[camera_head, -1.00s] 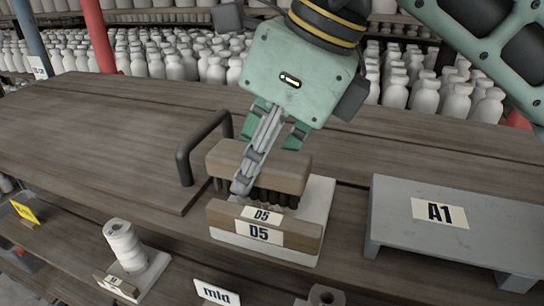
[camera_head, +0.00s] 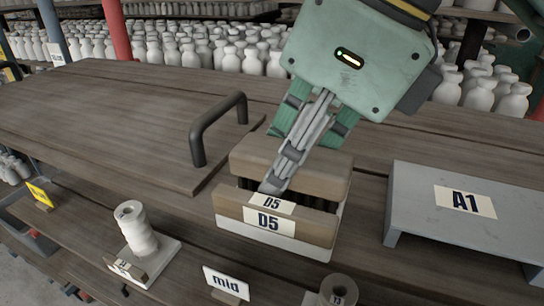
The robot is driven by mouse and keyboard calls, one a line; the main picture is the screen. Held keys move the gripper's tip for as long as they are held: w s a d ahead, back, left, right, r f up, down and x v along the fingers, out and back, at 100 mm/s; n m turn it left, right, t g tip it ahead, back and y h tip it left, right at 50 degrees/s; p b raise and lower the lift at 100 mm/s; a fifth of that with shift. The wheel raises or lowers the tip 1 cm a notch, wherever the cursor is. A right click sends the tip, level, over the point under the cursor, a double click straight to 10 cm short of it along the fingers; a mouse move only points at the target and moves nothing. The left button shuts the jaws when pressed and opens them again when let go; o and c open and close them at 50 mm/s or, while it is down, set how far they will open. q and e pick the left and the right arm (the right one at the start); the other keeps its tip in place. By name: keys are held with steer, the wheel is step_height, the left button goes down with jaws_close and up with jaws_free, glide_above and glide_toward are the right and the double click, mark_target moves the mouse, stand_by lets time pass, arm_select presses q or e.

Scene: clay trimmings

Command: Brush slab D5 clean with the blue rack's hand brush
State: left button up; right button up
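Slab D5 is a pale flat plate (camera_head: 283,246) on the wooden bench, with a wooden strip (camera_head: 318,230) along its front that bears D5 labels. The hand brush (camera_head: 325,170), a wooden block with dark bristles, is over the slab behind this strip. My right gripper (camera_head: 283,172) comes down from the upper right, one grey finger crossing the front of the brush block. It appears shut on the brush; its other finger is hidden. Whether the bristles touch the slab, and any trimmings under them, I cannot tell. My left gripper is not in view.
A grey A1 stand (camera_head: 425,238) is at the right. A black handle (camera_head: 212,125) rises from a wooden board at the left. A white spool (camera_head: 135,230) and a "mid" sign (camera_head: 226,283) stand in front. White bottles (camera_head: 190,52) fill the back.

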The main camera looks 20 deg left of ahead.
mark_target(265, 146)
steer(key=shift+s+d+f+b, duration=0.1)
steer(key=shift+d+b, duration=0.45)
steer(key=shift+d, duration=0.75)
steer(key=shift+a, duration=0.3)
steer(key=shift+a+p, duration=0.45)
steer(key=shift+a, duration=1.25)
steer(key=shift+w+a+p, duration=0.2)
steer(key=shift+a+p, duration=0.2)
steer(key=shift+a, duration=0.5)
steer(key=shift+d+f+b, duration=0.1)
steer(key=shift+d+b, duration=0.4)
steer(key=shift+d, duration=0.55)
steer(key=shift+s+d+b, duration=0.15)
steer(key=shift+d+b, duration=0.1)
steer(key=shift+d, duration=0.7)
steer(key=shift+s+d+b, duration=0.1)
steer(key=shift+d+b, duration=0.1)
steer(key=shift+d, duration=0.7)
steer(key=shift+a+r, duration=0.2)
steer(key=shift+a, duration=0.1)
steer(key=shift+w+a+p, duration=0.2)
steer(key=shift+a+p, duration=0.2)
steer(key=shift+a, duration=0.9)
steer(key=shift+a+p, duration=0.4)
steer(key=shift+a, duration=0.4)
steer(key=shift+a+f, duration=0.1)
steer(key=shift+a, duration=0.4)
